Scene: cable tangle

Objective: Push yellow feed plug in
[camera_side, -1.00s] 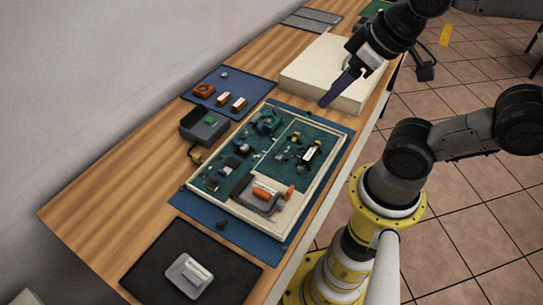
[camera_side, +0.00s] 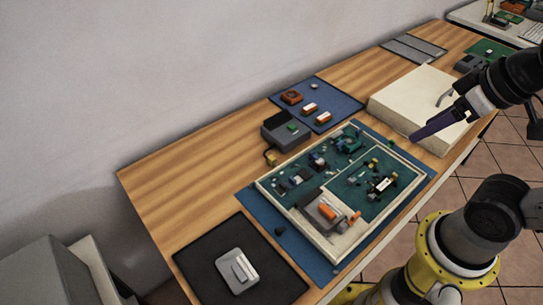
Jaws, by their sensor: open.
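The circuit board (camera_side: 345,205) lies in a cream frame on a blue mat, with small parts on it. A small yellow plug-like piece (camera_side: 270,158) sits at the front of the grey box (camera_side: 287,132), left of the board. Another small yellow part (camera_side: 367,163) is on the board's right half. I cannot tell for sure which is the yellow feed plug, or how far it is seated. My gripper (camera_side: 414,137), with long purple fingers, is open above the board's far right corner, beside the cream block. It appears empty and apart from the yellow pieces.
The cream block (camera_side: 415,95) stands behind the board. A blue mat (camera_side: 340,97) with orange parts lies at the back left. A black mat (camera_side: 205,262) with a light grey piece (camera_side: 238,268) is at the front. Bare wood (camera_side: 190,180) lies to the left.

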